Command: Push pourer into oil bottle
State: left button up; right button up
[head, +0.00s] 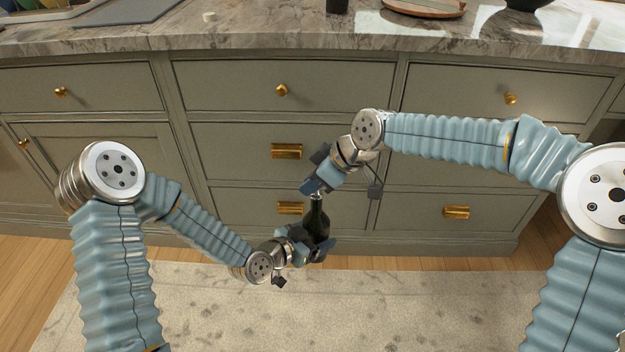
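A dark oil bottle (317,219) stands upright in mid-air in front of the cabinet drawers. My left gripper (318,250) is shut around the bottle's lower body. My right gripper (310,188) is right above the bottle's neck, its fingers pointing down and to the left. A small light metallic bit, which looks like the pourer (317,196), shows between the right fingertips and the bottle top. The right gripper seems to be at it, but its fingers hide most of it. I cannot tell how deep it sits in the neck.
A marble counter (270,36) runs along the back above cabinets with brass knobs and pulls. On it are a wooden board (425,8), a grey mat (125,12) and a small white piece (209,17). A pale rug (400,310) lies on the floor below.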

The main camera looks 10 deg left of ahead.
jog(key=o, duration=0.5)
jog(key=shift+d+r, duration=0.1)
jog(key=v, duration=1.1)
jog(key=shift+d+r, duration=0.2)
jog(key=shift+r, duration=0.15)
jog(key=shift+f, duration=0.1)
notch_tip(320, 180, down, 24)
jog(key=d+m, duration=0.3)
jog(key=m, duration=0.5)
jog(key=s+d+f+m+h, duration=0.1)
jog(key=s+d+f+m, duration=0.2)
jog(key=s+f, duration=0.6)
jog(key=s+d+f+m+g+h, duration=0.1)
jog(key=s+d+f+m, duration=0.2)
jog(key=s+f, duration=0.7)
jog(key=shift+d+f+m+g+h, duration=0.2)
jog(key=shift+f+m+g+h, duration=0.1)
jog(key=shift+f+m, duration=0.65)
